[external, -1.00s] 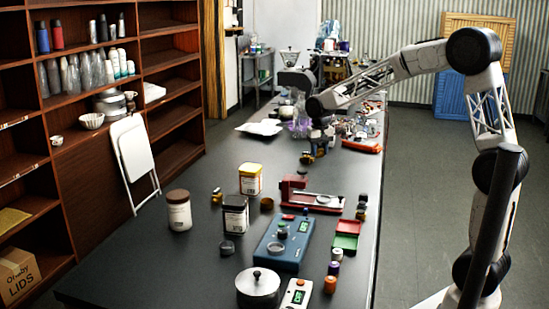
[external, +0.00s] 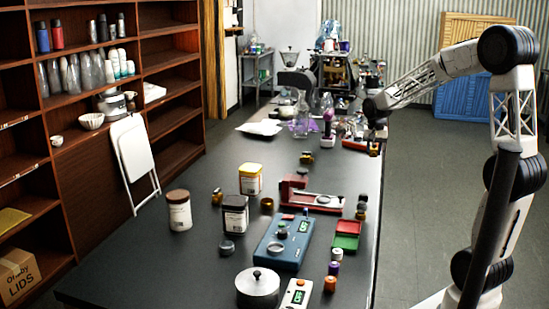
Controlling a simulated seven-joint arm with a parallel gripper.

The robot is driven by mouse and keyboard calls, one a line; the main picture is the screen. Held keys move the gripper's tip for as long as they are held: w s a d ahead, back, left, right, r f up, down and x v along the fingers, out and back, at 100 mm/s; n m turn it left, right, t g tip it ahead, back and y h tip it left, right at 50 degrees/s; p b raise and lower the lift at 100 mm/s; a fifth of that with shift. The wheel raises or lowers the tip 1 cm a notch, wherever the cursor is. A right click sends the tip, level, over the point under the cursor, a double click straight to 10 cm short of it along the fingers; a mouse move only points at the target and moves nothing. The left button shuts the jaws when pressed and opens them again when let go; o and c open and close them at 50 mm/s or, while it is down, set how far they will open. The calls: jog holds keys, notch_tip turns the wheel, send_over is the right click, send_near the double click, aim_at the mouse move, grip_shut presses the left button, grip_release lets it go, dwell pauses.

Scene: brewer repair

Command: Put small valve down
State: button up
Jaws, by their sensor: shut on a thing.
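My gripper (external: 375,136) hangs low over the right edge of the long dark table in the external view, at the end of my outstretched arm. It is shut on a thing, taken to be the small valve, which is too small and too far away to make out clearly. An orange-red tray (external: 354,144) lies beside and below the gripper at the table's right edge. I cannot tell whether the held thing touches the tray or the table. A small brass and dark piece (external: 307,158) stands on the table, left of the gripper.
Glassware (external: 300,122) and clutter crowd the table's far end. The table's left middle is clear.

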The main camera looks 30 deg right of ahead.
jog(key=shift+m, duration=0.4)
jog(key=d+f, duration=0.1)
jog(key=f, duration=0.2)
jog(key=s+d+f, duration=0.1)
jog(key=f, duration=0.2)
jog(key=s+d+f, duration=0.1)
jog(key=f, duration=0.3)
jog(key=shift+w, duration=0.1)
send_over(358, 175)
jog(key=shift+s+a+f, duration=0.1)
jog(key=shift+s+f, duration=0.1)
jog(key=shift+f, duration=0.55)
dwell(0.3)
jog(key=shift+f, duration=1.75)
jog(key=shift+f, duration=0.15)
